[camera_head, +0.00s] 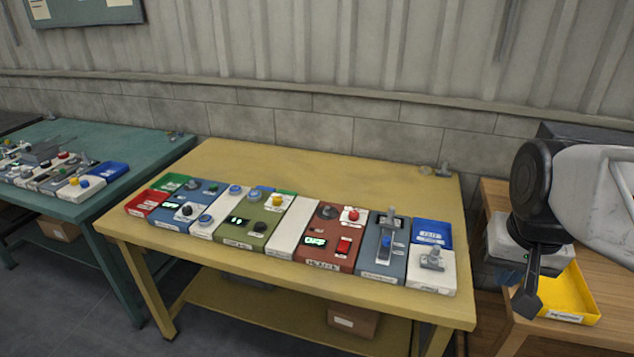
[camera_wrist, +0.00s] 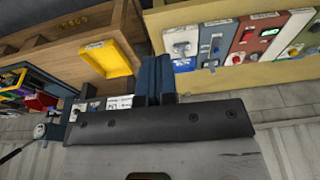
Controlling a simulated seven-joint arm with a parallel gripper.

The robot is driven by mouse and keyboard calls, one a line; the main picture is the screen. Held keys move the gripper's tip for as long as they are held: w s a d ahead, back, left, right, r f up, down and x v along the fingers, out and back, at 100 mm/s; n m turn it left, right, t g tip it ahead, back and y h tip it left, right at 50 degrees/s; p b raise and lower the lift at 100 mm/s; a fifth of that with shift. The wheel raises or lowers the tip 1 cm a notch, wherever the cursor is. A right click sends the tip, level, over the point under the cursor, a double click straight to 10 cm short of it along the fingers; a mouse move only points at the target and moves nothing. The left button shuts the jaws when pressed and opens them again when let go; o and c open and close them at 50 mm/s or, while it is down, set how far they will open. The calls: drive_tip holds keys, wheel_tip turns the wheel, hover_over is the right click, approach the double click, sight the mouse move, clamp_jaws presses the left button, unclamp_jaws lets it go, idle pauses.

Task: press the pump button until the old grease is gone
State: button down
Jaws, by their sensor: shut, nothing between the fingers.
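A row of control panels lies along the front of the yellow table. Blue round buttons (camera_head: 206,220) sit on a white panel. A brick-red panel (camera_head: 327,240) has a dark knob, a red round button (camera_head: 352,214), a red switch and a green display. The labels are too small to read, so I cannot tell which is the pump button, and I make out no grease. My gripper (camera_head: 527,296) is shut and empty, right of the table; its fingers show in the wrist view (camera_wrist: 155,78).
A blue-grey panel (camera_head: 381,250) with an upright lever and a white panel with a grey handle (camera_head: 432,261) end the row. A wooden bench with a yellow tray (camera_head: 567,298) stands under my gripper. The back of the yellow table (camera_head: 300,170) is clear.

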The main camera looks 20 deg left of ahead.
drive_tip(key=w+a+r, duration=0.2)
drive_tip(key=w+a, duration=0.8)
drive_tip(key=w, duration=0.3)
drive_tip(key=g, duration=0.2)
hover_over(261, 224)
wheel_tip(261, 224, down, 17)
drive_tip(key=shift+a, duration=0.15)
wheel_tip(261, 224, down, 14)
drive_tip(key=shift+r, duration=0.1)
